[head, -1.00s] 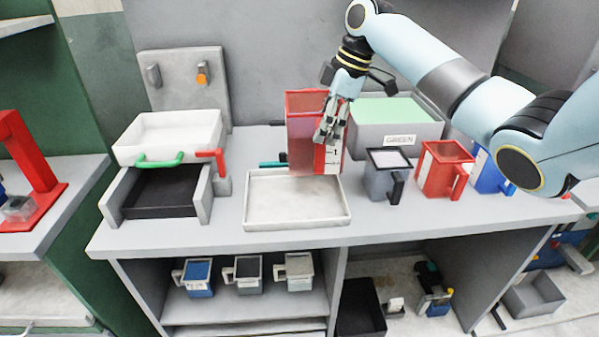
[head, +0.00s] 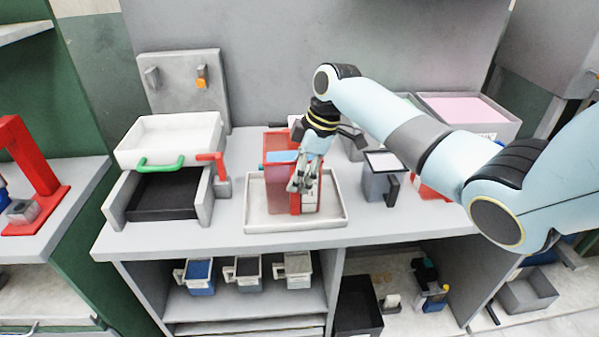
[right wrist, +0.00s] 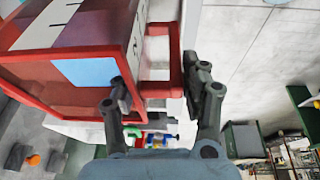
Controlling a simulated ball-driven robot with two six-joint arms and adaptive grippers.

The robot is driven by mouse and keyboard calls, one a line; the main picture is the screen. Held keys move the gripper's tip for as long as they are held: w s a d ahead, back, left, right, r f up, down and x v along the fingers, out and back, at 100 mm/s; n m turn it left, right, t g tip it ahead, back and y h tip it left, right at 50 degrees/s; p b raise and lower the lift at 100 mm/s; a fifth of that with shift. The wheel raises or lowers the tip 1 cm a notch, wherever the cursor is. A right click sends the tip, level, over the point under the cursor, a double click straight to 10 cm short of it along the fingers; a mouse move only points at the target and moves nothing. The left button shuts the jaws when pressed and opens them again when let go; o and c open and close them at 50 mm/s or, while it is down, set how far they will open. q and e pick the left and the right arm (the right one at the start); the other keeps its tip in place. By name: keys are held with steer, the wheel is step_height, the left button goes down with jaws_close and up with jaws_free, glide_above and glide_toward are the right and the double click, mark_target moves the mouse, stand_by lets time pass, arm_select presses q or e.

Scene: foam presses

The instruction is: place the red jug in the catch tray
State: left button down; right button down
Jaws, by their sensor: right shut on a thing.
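The red jug (head: 282,192) is upright over the pale catch tray (head: 338,212) at the middle of the bench. I cannot tell whether its base touches the tray floor. My right gripper (head: 303,186) is at the jug's near right side, shut on its handle. In the right wrist view the jug (right wrist: 80,85) fills the upper left, with its red handle (right wrist: 160,88) between the fingers of the right gripper (right wrist: 165,95). A light blue patch shows on the jug. My left gripper is not in view.
Left of the tray stands a press with a white upper tray (head: 170,138), a green handle and a red lever (head: 219,160). Right of it stand a grey jug (head: 381,180) and a red one partly behind my arm. A pink-topped bin (head: 465,108) is at the back.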

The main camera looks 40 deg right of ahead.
steer(key=c, duration=0.6)
jaws_free()
steer(key=shift+f, duration=0.1)
steer(key=b+v, duration=0.1)
steer(key=v, duration=1.1)
steer(key=shift+b, duration=0.35)
